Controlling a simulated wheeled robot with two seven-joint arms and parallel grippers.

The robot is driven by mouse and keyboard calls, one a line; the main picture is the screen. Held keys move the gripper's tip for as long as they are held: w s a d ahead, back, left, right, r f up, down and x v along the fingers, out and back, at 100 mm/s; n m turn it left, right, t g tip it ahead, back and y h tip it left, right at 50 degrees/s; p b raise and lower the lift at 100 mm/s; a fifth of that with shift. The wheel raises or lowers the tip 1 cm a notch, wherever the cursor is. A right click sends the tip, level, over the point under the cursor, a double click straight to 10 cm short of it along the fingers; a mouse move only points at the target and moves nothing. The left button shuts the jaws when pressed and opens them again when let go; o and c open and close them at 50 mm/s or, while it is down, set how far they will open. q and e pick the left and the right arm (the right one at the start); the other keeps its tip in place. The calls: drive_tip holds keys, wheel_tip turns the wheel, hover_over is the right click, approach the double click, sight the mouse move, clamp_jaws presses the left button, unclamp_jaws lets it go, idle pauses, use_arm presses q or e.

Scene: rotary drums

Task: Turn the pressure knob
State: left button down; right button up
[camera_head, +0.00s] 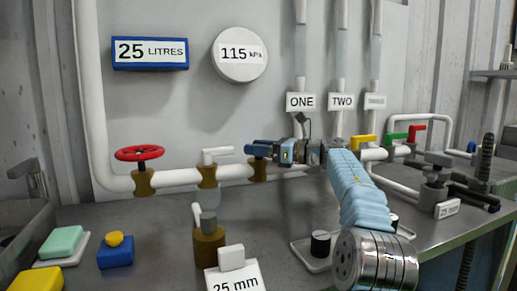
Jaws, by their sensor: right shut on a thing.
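My right gripper (273,151) reaches across from the lower right, its arm covering part of the bench and pipe. It is shut on a blue knob (256,148) on top of a brass valve body (257,170) on the white pipe. The jaws hide part of this knob, so its exact angle is hard to tell. A round white dial (239,54) on the wall above reads 115 kPa. No label on the knob itself is readable. My left gripper is not in view.
A red handwheel (139,154) and a white lever (216,153) sit left on the same pipe. Yellow (362,141), green and red levers stand at right. A brass-based fitting (209,244) rises in front. The bench left of it is partly clear.

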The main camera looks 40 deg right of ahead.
drive_tip(key=o, duration=0.9)
drive_tip(key=shift+o, duration=0.2)
drive_tip(key=shift+s, duration=0.1)
drive_tip(key=shift+s+d, duration=0.3)
drive_tip(key=b+v, duration=0.1)
drive_tip(key=v, duration=1.2)
drive_tip(key=shift+b, duration=0.4)
